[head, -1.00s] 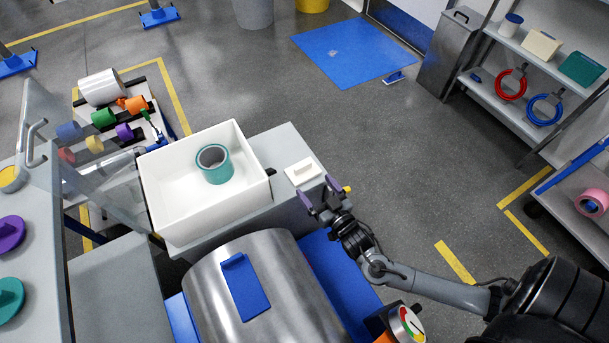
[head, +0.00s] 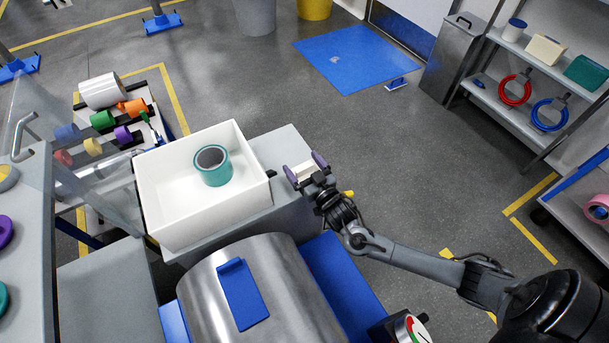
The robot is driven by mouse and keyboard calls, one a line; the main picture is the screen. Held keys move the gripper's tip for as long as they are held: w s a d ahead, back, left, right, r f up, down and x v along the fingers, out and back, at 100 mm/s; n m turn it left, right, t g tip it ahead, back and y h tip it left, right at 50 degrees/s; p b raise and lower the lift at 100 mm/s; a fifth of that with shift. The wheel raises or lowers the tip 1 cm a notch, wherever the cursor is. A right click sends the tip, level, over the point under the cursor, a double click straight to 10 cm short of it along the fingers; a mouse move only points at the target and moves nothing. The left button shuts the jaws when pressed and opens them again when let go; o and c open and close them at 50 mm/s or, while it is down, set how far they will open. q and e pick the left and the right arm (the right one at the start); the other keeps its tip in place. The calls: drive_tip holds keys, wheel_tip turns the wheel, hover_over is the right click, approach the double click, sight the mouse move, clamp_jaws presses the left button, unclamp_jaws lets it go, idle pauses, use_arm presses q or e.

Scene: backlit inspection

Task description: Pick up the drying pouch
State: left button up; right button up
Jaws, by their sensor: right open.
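The drying pouch, a small white block-like packet (head: 303,170), is at the right end of the grey bench top, to the right of the white bin. My right gripper (head: 305,167) is open, with its purple fingertips on the left and right sides of the pouch. Whether the fingers touch it cannot be told. The fingers and wrist hide the pouch's near part and edges. My left gripper is not in view.
Open floor lies to the right, before a shelf rack (head: 520,115).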

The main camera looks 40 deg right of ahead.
drive_tip(key=shift+w+d, duration=0.1)
drive_tip(key=shift+w, duration=0.5)
drive_tip(key=shift+s, duration=0.1)
drive_tip(key=shift+c, duration=0.4)
drive_tip(key=c, duration=0.7)
drive_tip(key=shift+r, duration=0.1)
